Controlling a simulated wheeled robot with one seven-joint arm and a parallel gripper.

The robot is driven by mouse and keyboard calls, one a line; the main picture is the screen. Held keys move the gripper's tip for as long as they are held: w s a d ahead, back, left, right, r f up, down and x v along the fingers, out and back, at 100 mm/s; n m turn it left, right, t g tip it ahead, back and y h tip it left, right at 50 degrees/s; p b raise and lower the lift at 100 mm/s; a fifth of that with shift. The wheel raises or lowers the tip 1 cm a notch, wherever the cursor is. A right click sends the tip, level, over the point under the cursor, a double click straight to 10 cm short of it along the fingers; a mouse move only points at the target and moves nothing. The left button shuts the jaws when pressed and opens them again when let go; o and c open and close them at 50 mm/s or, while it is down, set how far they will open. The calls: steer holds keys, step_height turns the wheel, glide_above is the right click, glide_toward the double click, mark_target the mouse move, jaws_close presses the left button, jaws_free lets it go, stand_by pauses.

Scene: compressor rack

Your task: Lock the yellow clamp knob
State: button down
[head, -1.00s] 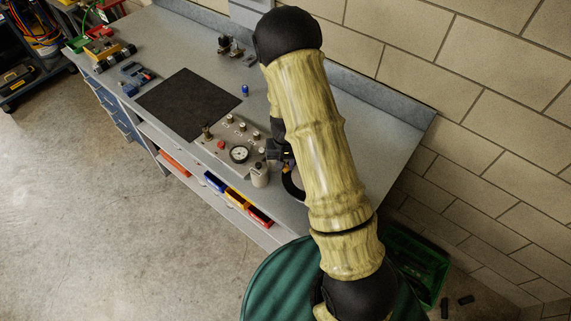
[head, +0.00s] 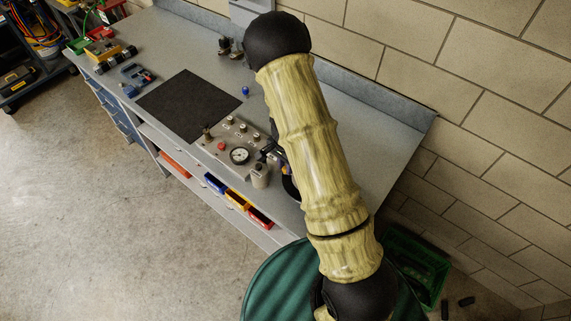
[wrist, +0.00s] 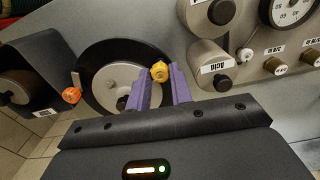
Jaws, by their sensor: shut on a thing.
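The yellow clamp knob (wrist: 160,71) shows in the wrist view at the tips of my gripper (wrist: 159,82). Its two purple fingers stand on either side of the knob and are shut on it. The knob sits at the right edge of a black disc (wrist: 121,58) with a pale round centre. In the head view my arm covers most of this spot, and I cannot make out the knob there. Whether the clamp is locked or loose I cannot tell.
An orange knob (wrist: 71,95) is left of the disc. In the head view, a black mat (head: 188,104) and a blue peg (head: 245,91) lie on the bench.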

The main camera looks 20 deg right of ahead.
steer(key=shift+w+r, duration=0.1)
stand_by(0.4)
steer(key=c, duration=1.3)
jaws_free()
steer(key=shift+o, duration=0.2)
steer(key=shift+r, duration=0.1)
step_height(320, 180, up, 17)
steer(key=b, duration=0.2)
steer(key=shift+r, duration=0.1)
